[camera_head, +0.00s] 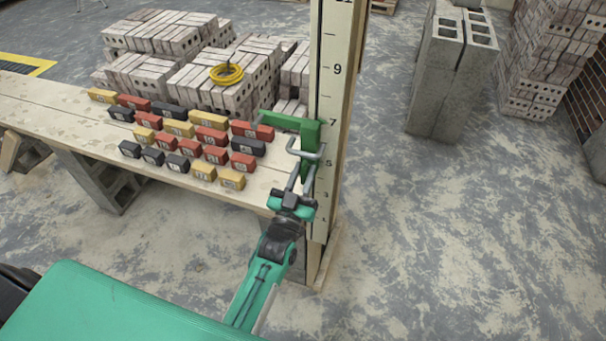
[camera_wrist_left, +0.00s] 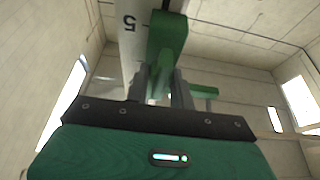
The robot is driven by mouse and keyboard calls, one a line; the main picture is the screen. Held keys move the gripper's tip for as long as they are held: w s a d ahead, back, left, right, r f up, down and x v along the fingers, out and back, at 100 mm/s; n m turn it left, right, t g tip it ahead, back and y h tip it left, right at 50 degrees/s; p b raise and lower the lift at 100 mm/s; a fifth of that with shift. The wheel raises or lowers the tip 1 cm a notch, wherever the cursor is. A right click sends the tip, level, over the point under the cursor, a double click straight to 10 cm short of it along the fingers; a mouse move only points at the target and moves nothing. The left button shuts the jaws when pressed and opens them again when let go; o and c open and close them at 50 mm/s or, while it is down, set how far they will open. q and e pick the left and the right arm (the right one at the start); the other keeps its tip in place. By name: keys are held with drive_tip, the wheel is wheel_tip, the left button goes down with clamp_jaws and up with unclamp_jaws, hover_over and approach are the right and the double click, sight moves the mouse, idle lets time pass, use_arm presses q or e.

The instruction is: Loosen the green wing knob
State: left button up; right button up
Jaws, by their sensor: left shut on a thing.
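A green slider bracket (camera_head: 309,135) sits on an upright numbered post (camera_head: 333,75), with one arm reaching left over the plank. A grey wire loop (camera_head: 305,152) sticks out from its front. My left gripper (camera_head: 300,178) reaches up to the bracket's lower part, just under the loop. In the left wrist view its two grey fingers (camera_wrist_left: 160,88) stand on either side of the green part (camera_wrist_left: 167,45). The gripper is shut on what appears to be the green wing knob, which the fingers mostly hide. My right gripper is in neither view.
Rows of small red, yellow and black numbered blocks (camera_head: 190,148) lie on the plank (camera_head: 50,108) left of the post. Brick stacks (camera_head: 150,75) stand behind, one with a yellow coil (camera_head: 227,74). Concrete blocks (camera_head: 445,75) stand right. The floor at front right is clear.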

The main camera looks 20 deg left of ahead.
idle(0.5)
use_arm(q)
drive_tip(key=o, duration=1)
drive_tip(key=b+v, duration=0.4)
drive_tip(key=v, duration=1)
drive_tip(key=shift+w+d, duration=0.1)
